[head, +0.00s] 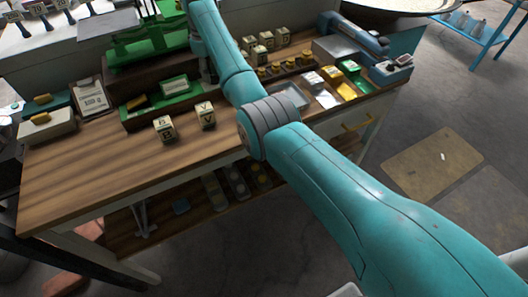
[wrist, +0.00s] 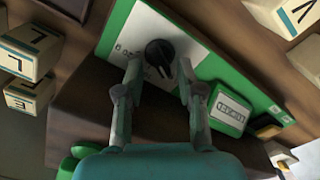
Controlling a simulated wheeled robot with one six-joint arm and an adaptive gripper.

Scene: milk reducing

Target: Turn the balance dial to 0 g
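The balance dial (wrist: 160,52) is a round black knob on a white plate with a green border, seen in the wrist view. The small marks on the plate are too blurred to read. My gripper (wrist: 159,64) has its two grey fingers apart, one tip on each side of the dial, and a gap shows between them. I cannot tell whether either tip touches the knob. A green box with a pale label or display (wrist: 229,108) is to the right; its text is unclear. In the head view the green balance (head: 140,40) stands at the back of the bench, and my arm hides the dial.
Lettered cream blocks (wrist: 32,48) lie left of the gripper in the wrist view. The bench's front left is clear.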

